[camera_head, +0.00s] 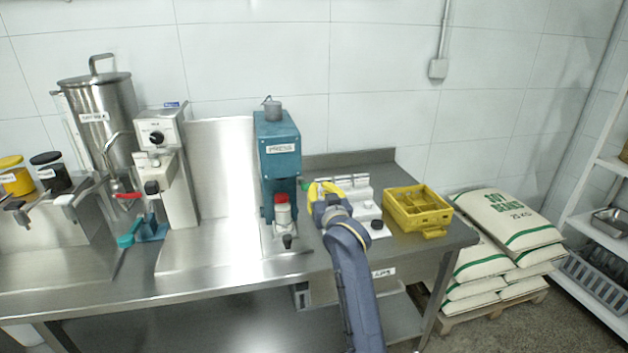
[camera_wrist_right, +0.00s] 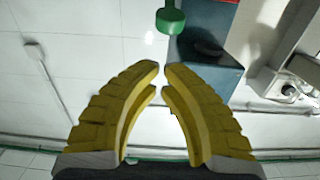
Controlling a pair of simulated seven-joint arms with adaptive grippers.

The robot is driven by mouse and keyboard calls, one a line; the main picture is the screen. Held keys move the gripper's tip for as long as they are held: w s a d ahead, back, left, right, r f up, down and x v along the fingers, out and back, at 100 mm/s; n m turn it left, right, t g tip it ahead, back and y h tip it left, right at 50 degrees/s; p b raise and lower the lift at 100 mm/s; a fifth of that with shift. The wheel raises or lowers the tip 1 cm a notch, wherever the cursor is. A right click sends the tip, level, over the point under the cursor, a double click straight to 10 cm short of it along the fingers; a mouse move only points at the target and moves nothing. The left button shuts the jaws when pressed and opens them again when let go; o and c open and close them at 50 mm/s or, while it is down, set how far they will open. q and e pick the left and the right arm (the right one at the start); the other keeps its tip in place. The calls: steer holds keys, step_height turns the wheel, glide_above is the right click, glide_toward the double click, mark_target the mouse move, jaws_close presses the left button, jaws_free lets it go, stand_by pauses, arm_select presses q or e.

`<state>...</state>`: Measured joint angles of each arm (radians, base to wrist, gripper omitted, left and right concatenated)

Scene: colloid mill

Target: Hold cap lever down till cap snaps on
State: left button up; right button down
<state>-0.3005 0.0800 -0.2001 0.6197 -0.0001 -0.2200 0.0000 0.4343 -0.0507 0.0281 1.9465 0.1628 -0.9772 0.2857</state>
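The teal press (camera_head: 278,150), labelled PRESS, stands on the steel bench. A white bottle with a red top (camera_head: 283,208) stands upright under it; I cannot tell how the cap sits. A small green knob (camera_head: 305,184) shows just right of the press. My right gripper (camera_head: 316,188) has yellow fingers and is right of the press, close to the knob. In the right wrist view, the fingertips (camera_wrist_right: 162,67) nearly meet with nothing visible between them. The green knob (camera_wrist_right: 171,21) is beyond the tips, with the teal press (camera_wrist_right: 207,65) beside it. My left gripper is out of view.
A yellow crate (camera_head: 418,208) stands right of my right arm, and a white rack (camera_head: 357,197) is behind the arm. A black-knobbed handle (camera_head: 287,241) lies before the press. The grey-white mill (camera_head: 165,165) stands to the left. Bare bench (camera_head: 215,250) lies between them.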

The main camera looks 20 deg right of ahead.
mark_target(304, 184)
steer(key=shift+w+d+f, duration=0.1)
steer(key=shift+w+d, duration=0.1)
steer(key=shift+w, duration=2.25)
steer(key=shift+w+d+f, duration=0.1)
steer(key=shift+w+d, duration=0.05)
steer(key=shift+w, duration=2.3)
